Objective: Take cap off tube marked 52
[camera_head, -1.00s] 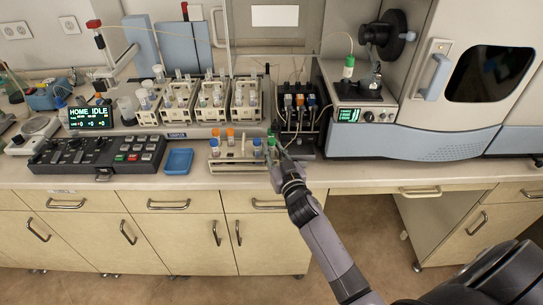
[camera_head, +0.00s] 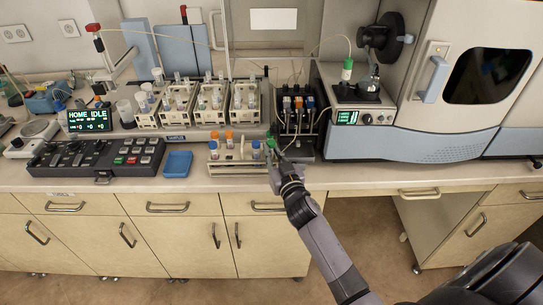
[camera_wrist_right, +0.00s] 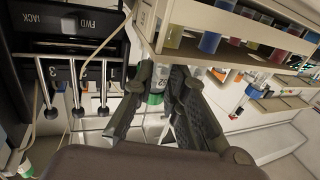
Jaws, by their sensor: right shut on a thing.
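The tube marked 52 (camera_wrist_right: 159,81) shows between my right fingers in the right wrist view, with part of its label visible and a green cap (camera_wrist_right: 155,98) on it. My right gripper (camera_wrist_right: 164,74) is shut on this tube; the exact grip height is partly hidden by the fingers. In the head view, my right gripper (camera_head: 275,155) is at the right end of the front tube rack (camera_head: 237,170), with the green cap (camera_head: 271,143) at its tips. I cannot tell whether the tube is clear of the rack. My left gripper is out of view.
The front rack also holds orange-capped (camera_head: 229,135) and blue-capped (camera_head: 214,143) tubes. White sample racks (camera_head: 211,105) stand behind. A blue tray (camera_head: 178,164) lies to the left. The counter's front right is clear.

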